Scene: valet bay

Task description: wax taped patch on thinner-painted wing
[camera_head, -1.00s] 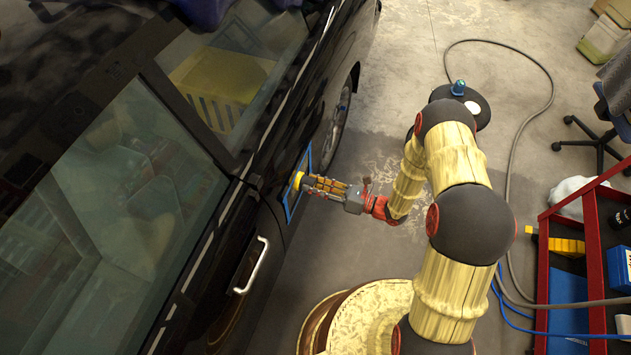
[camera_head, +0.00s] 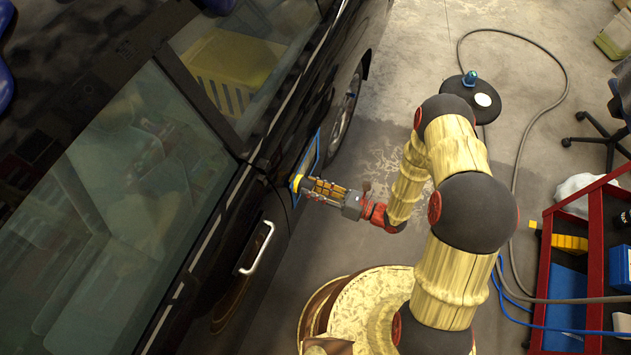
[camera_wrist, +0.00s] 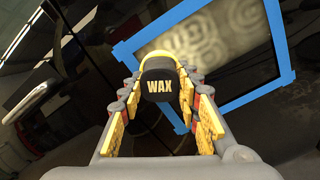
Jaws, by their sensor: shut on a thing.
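My gripper (camera_head: 318,188) is shut on a dark wax applicator marked "WAX" (camera_wrist: 160,84) with a yellow pad. It also shows in the wrist view (camera_wrist: 162,95). The blue-taped patch (camera_head: 308,160) is on the side of the black car (camera_head: 215,225), ahead of the door handle. In the wrist view the blue tape (camera_wrist: 288,42) frames a panel (camera_wrist: 225,45) with pale swirl marks. The applicator overlaps the lower left part of the frame, at the panel. Its pad face is hidden, so I cannot tell whether it touches.
A chrome door handle (camera_head: 258,248) stands out behind the patch. A red tool cart (camera_head: 595,255) is at the right, with a blue chair (camera_head: 605,120) beyond it. A hose (camera_head: 520,150) lies on the floor. A round black base (camera_head: 472,95) stands beyond my arm.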

